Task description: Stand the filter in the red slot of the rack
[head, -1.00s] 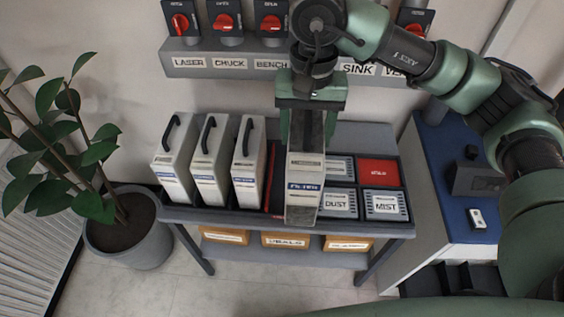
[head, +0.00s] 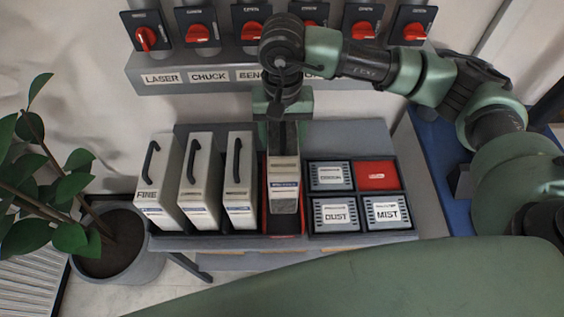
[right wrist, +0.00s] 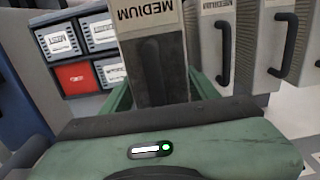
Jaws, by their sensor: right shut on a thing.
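The filter (head: 284,185) is a white-grey upright box held by my right gripper (head: 284,140), which is shut on its top. In the right wrist view the filter (right wrist: 148,20) shows the word MEDIUM and a dark handle between the fingers. The rack (head: 250,243) is a dark tray on a table. Its red slot (head: 284,222) shows around the filter's lower end, just right of three standing filters. The filter is over or in this slot; I cannot tell whether its bottom touches. My left gripper is not in view.
Three white filters with black handles, one of them (head: 239,180) nearest, stand left of the slot. Several small boxes, including a MIST box (head: 387,211), lie on the right. A switch panel (head: 205,75) is behind, a plant (head: 70,185) at left.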

